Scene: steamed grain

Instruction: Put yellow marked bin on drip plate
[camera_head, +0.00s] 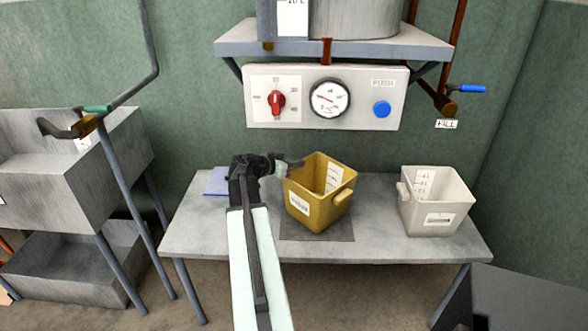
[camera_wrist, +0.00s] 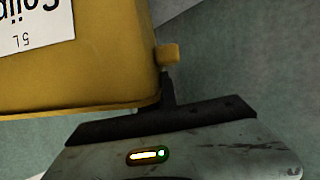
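The yellow bin (camera_head: 314,205) is a mustard-coloured open container with a white label on its front and a scale inside. It is turned at an angle and stands on or just over the dark drip plate (camera_head: 341,233); any gap beneath it cannot be told. My gripper (camera_head: 294,164) is at the bin's upper left side, by a handle. In the wrist view the bin (camera_wrist: 95,75) fills the upper left with its label. Its stubby handle (camera_wrist: 168,54) is just above a narrow dark finger (camera_wrist: 167,88). The finger gap and any grip are hidden.
A white bin (camera_head: 432,215) stands on the right of the grey table (camera_head: 226,240). A blue sheet (camera_head: 217,182) lies behind my arm. A control panel (camera_head: 360,110) and shelf (camera_head: 400,48) hang above. A metal sink (camera_head: 60,165) is at left.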

